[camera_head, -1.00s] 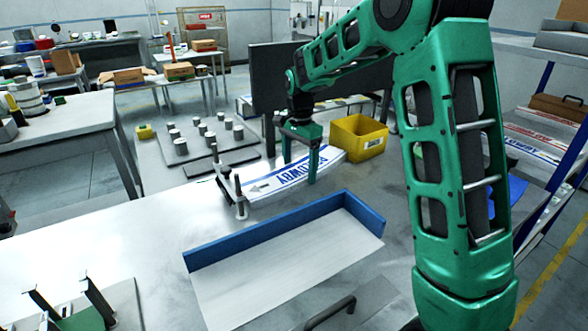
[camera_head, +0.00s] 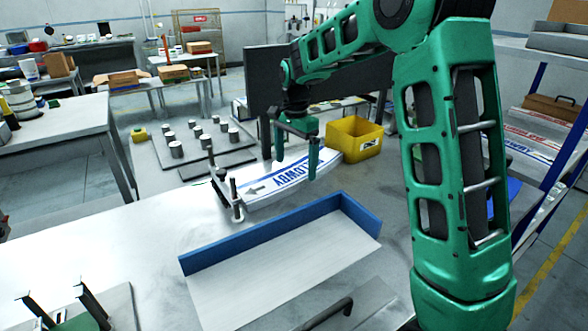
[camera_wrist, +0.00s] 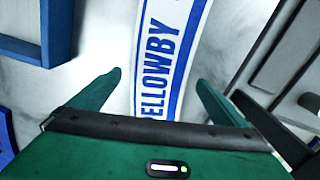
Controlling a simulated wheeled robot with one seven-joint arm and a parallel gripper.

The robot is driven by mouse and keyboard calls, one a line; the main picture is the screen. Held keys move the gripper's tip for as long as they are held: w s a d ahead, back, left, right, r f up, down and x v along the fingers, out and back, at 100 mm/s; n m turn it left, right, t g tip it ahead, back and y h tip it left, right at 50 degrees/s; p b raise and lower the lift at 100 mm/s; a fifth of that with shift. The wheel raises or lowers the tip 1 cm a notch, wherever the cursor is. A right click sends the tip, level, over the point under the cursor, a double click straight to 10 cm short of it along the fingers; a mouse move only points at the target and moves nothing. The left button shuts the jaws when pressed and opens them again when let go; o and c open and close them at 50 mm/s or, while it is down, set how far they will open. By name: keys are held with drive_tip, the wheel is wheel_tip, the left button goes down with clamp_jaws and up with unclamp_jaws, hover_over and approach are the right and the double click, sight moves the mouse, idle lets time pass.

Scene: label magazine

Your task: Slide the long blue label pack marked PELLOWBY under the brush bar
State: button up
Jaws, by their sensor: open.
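The long label pack (camera_head: 268,194) is white with blue edges and blue lettering; "ELLOWBY" reads in the wrist view (camera_wrist: 161,60). It lies flat on the bench. Its left end, with an arrow, is at the brush bar (camera_head: 226,193), a dark low bar between two upright posts. I cannot tell whether the pack's end is under the bar. My gripper (camera_head: 296,168) is open over the pack's right half, one finger on each side. In the wrist view my gripper (camera_wrist: 160,82) shows the pack between its spread fingers, with gaps on both sides.
A blue-walled tray (camera_head: 275,234) with a pale floor lies in front of the pack. A yellow bin (camera_head: 352,140) stands behind its right end. A board with several metal cylinders (camera_head: 199,150) is behind left.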

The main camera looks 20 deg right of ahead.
sight(295, 171)
wheel_tip(295, 171, up, 8)
idle(0.4)
idle(0.4)
